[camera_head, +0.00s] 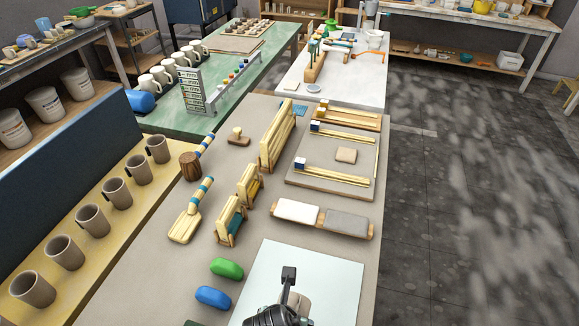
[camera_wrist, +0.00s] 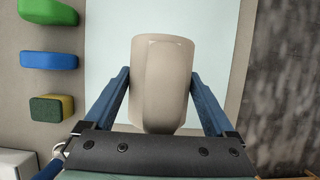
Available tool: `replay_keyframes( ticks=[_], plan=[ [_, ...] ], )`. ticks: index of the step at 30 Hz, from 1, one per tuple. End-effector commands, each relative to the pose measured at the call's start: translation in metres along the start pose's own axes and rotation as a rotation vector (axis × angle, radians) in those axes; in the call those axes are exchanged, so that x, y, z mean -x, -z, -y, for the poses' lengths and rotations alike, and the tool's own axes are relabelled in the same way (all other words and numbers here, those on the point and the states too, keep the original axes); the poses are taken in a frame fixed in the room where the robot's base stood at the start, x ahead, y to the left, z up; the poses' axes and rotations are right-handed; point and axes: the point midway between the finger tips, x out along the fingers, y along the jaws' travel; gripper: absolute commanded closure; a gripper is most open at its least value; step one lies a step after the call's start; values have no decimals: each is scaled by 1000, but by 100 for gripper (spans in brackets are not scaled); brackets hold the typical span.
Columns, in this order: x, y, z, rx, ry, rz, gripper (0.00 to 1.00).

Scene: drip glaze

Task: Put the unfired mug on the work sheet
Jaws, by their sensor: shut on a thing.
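The pale beige mug (camera_wrist: 146,75) is between the two blue fingers of my gripper (camera_wrist: 160,82) in the wrist view. The gripper is shut on it, and a raised strip, likely the handle, faces the camera. In the head view, my dark gripper (camera_head: 285,303) is at the bottom, and a small part of the mug (camera_head: 302,303) shows beside it. The pale blue-white work sheet (camera_head: 325,270) lies on the near table; it also shows behind the mug in the wrist view (camera_wrist: 215,40). I cannot tell whether the mug touches the sheet.
Left of the sheet lie a green block (camera_head: 227,268), a blue block (camera_head: 213,297) and a yellow-green sponge (camera_wrist: 51,108). Beyond the sheet lies a board with white and grey pads (camera_head: 297,211). Several brown mugs (camera_head: 93,219) stand in a row at the left.

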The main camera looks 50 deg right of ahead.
Motion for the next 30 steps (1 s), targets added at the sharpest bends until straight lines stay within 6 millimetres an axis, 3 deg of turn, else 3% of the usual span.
replay_keyframes(
  ticks=[13,25,26,27,30],
  plan=[
    [-50,20,1,-4,2,0,85],
    [-56,22,0,-3,1,2,85],
    [-57,23,1,-3,2,0,9],
    [-56,23,1,-4,2,0,1],
    [-56,23,1,-4,2,0,0]
  ],
)
